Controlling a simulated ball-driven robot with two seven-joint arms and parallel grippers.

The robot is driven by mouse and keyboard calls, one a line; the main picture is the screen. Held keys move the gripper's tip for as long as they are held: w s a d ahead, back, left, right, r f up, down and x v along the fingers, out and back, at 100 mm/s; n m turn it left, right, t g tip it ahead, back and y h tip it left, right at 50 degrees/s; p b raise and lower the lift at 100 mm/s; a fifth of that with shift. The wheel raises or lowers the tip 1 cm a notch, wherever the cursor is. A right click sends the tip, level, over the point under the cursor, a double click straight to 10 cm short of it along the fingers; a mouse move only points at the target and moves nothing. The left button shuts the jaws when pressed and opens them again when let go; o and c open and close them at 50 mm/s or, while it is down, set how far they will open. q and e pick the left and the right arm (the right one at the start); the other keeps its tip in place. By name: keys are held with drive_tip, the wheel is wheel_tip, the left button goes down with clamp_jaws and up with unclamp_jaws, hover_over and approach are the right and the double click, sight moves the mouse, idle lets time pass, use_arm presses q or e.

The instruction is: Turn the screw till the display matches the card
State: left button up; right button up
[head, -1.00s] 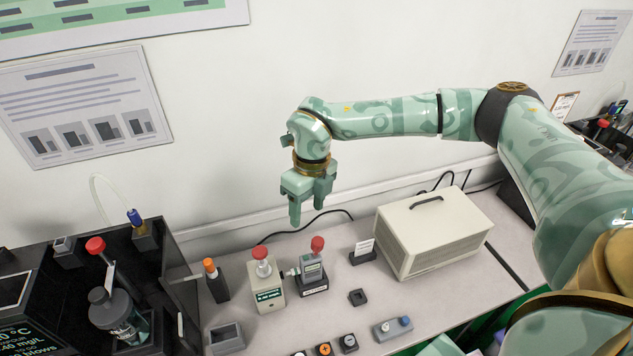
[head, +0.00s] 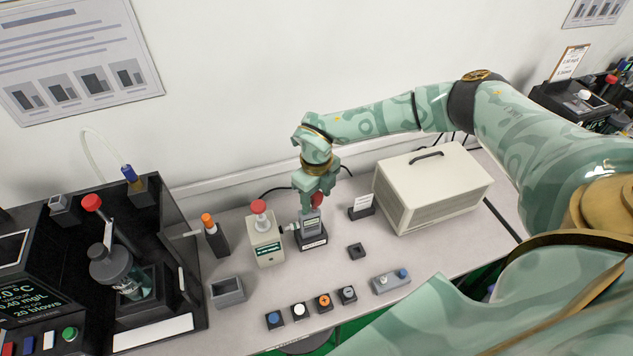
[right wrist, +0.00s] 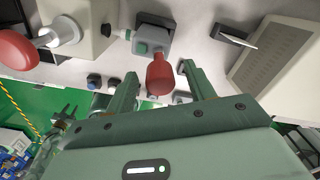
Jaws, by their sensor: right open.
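My right gripper (head: 315,197) is open, pointing down over a small grey tester (head: 312,225) on a black base. A red handle (head: 317,202) rises from the tester. In the right wrist view the red handle (right wrist: 160,75) is between my two fingers, with gaps on both sides. A beige box (head: 266,243) with a red knob and a small green display joins the tester's left side. A white card (head: 363,202) stands in a black holder to the right. The writing on display and card is too small to read. The screw itself cannot be made out.
A large beige case (head: 432,185) with a top handle stands at the right. An orange-topped pen in a black stand (head: 214,238) and a grey open box (head: 227,292) are left. A black square socket (head: 356,251) and several buttons lie in front. A black station fills the far left.

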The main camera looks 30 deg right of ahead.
drive_tip(key=shift+f, duration=0.45)
clamp_jaws()
drive_tip(key=shift+a+r+m+p, duration=0.1)
drive_tip(key=shift+m+p, duration=0.75)
drive_tip(key=shift+m, duration=0.35)
drive_tip(key=shift+m+p, duration=0.3)
drive_tip(key=shift+m, duration=0.2)
drive_tip(key=shift+a+m, duration=0.1)
drive_tip(key=shift+m, duration=0.3)
drive_tip(key=shift+m+p, duration=0.8)
drive_tip(key=shift+m, duration=0.1)
